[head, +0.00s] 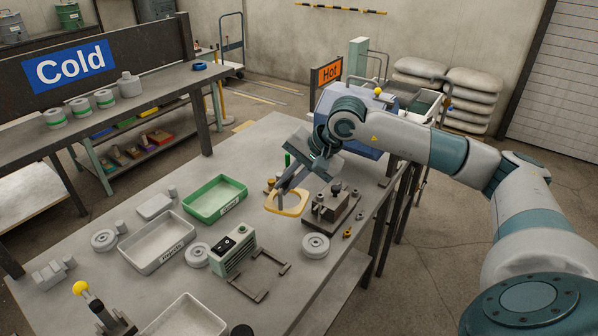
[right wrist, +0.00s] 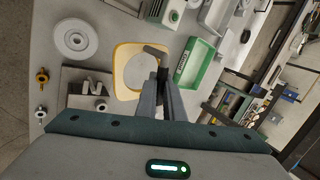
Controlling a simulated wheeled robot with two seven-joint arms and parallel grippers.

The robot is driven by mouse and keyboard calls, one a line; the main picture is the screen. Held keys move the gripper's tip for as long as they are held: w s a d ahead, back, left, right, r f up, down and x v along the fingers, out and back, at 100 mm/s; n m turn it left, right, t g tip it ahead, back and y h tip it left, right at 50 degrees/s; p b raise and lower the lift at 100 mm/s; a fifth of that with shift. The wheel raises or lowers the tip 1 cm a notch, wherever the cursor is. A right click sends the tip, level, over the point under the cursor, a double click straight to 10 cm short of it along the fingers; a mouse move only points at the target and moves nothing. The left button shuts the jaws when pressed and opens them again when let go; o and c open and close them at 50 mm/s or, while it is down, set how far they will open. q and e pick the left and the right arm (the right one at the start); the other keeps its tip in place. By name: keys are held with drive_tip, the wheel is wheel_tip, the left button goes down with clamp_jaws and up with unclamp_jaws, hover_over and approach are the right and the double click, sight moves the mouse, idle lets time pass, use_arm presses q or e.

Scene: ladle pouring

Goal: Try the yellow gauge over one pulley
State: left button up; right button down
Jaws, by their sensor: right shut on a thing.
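The yellow gauge (head: 287,210) is a flat plate with a large rounded opening; it also shows in the right wrist view (right wrist: 122,80). My right gripper (head: 279,189) is shut on the gauge's edge, its fingers (right wrist: 160,78) pointing down. I cannot tell whether the gauge touches the table. Grey pulleys lie flat on the table: one (head: 315,245) in front of the gauge, seen in the right wrist view (right wrist: 75,38), one (head: 196,255) beside the box with dials, one (head: 104,240) at the left. The gauge is apart from all of them. My left gripper is not in view.
A dark metal fixture (head: 331,207) stands close right of the gauge. A green tray (head: 190,214), a pale tray (head: 150,268) and a box with dials (head: 233,251) occupy the left and middle. A yellow-knobbed lever (head: 81,288) stands front left.

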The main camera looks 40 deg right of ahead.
drive_tip(key=s+a+r+n+g+y, duration=0.1)
drive_tip(key=s+a+n+g, duration=0.1)
drive_tip(key=s+a+n, duration=0.3)
drive_tip(key=s+a+r+n+g+y, duration=0.1)
drive_tip(key=s+a+n, duration=0.4)
drive_tip(key=a, duration=0.6)
drive_tip(key=n+g+y, duration=0.1)
drive_tip(key=g, duration=0.1)
drive_tip(key=shift+a+g, duration=0.25)
drive_tip(key=shift+g, duration=0.05)
